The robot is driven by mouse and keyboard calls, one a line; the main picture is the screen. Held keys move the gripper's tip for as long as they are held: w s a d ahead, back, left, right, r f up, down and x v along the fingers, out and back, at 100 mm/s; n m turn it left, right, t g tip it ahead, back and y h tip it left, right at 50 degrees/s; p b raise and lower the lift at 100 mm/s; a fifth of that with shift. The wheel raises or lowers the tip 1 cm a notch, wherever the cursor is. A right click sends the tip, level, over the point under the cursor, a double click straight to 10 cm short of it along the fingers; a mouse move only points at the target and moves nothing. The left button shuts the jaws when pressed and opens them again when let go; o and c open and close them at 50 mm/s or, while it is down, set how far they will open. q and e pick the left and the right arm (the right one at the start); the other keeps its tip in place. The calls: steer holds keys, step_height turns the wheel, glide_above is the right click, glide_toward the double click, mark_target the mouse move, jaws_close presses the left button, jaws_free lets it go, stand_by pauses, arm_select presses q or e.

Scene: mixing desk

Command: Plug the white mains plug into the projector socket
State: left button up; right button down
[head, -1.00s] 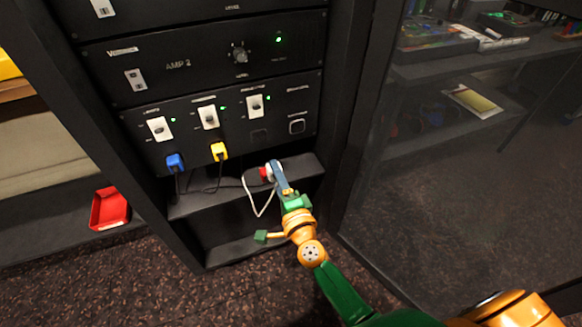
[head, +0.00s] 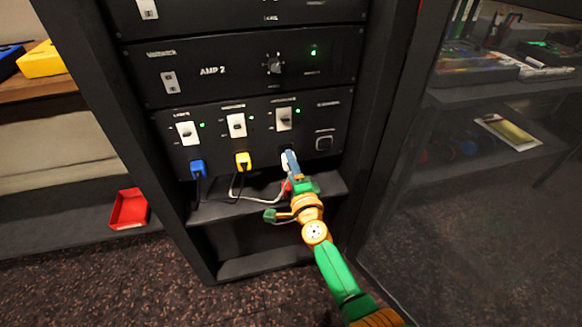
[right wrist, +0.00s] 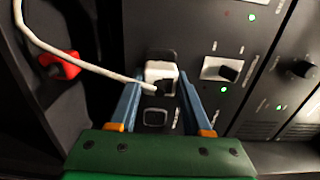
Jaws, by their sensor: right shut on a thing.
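The white plug (head: 284,156) is at the front panel of the rack, below the third switch. In the right wrist view the white plug (right wrist: 160,73) sits between the two blue fingers, with a dark socket edge (right wrist: 162,54) showing behind it. My right gripper (head: 289,160) is shut on the plug; it also shows in the right wrist view (right wrist: 160,88). The plug covers most of the third socket, and I cannot tell how far it is seated. Its white cord (right wrist: 75,60) loops down to the left. My left gripper is out of view.
A blue plug (head: 198,168) and a yellow plug (head: 243,161) sit in the sockets to the left. An empty socket (head: 324,143) is at the right. A small red object (right wrist: 60,66) lies near the cord. A shelf ledge (head: 225,208) is below.

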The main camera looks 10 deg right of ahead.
steer(key=shift+w+f+b, duration=0.1)
steer(key=shift+w+b, duration=0.35)
steer(key=shift+w, duration=0.25)
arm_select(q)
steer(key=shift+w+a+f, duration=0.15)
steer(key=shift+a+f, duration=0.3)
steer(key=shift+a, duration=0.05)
arm_select(e)
steer(key=shift+w, duration=0.1)
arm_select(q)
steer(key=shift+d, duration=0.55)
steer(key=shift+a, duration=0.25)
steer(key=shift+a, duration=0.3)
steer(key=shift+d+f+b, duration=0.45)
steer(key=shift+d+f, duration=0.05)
arm_select(e)
steer(key=shift+w, duration=0.6)
